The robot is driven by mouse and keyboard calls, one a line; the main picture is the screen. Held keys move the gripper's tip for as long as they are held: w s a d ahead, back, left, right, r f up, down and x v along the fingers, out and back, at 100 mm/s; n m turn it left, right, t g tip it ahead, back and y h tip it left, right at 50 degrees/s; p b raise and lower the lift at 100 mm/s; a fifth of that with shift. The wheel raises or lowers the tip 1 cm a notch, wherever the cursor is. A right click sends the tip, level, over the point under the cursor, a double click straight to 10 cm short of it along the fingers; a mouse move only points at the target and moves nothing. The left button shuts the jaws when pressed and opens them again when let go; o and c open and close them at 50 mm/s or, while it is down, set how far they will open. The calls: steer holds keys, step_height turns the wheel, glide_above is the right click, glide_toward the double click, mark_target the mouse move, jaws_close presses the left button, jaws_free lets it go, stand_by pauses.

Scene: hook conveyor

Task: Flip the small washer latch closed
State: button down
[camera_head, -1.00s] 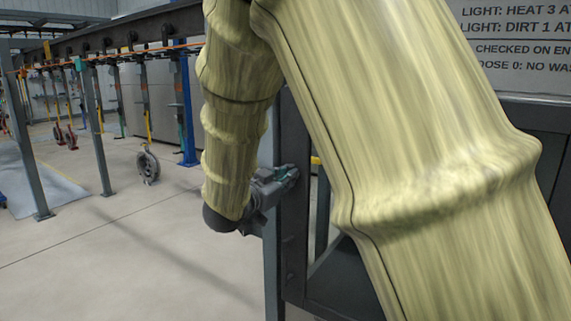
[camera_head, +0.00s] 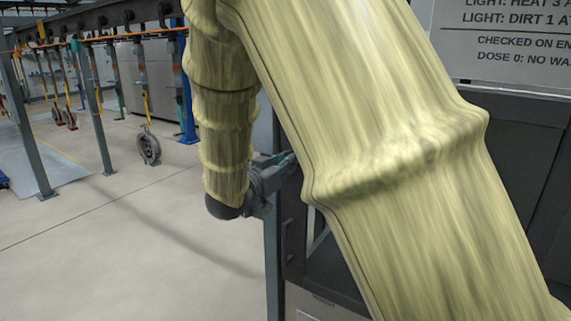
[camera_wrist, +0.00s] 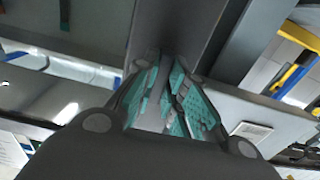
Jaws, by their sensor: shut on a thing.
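My gripper (camera_wrist: 166,98) has teal pads and is shut on a thin grey part between them; I cannot tell for certain that this is the washer latch. A broad dark grey bar runs from the top of the wrist view down to the fingertips. In the head view my gripper (camera_head: 283,162) is at the dark grey washer frame (camera_head: 293,240), to the right of my wrist. My cream-sleeved arm hides its tips and most of the frame there, so the latch cannot be made out.
A sign (camera_head: 505,40) stands above the dark washer panel (camera_head: 525,150) on the right. An overhead conveyor (camera_head: 100,32) with hanging hooks runs along the back left, and a grey wheel (camera_head: 149,148) hangs from it. The floor at left is mostly clear.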

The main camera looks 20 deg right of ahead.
steer(key=c, duration=1.5)
jaws_free()
step_height(320, 180, up, 10)
steer(key=shift+f, duration=0.1)
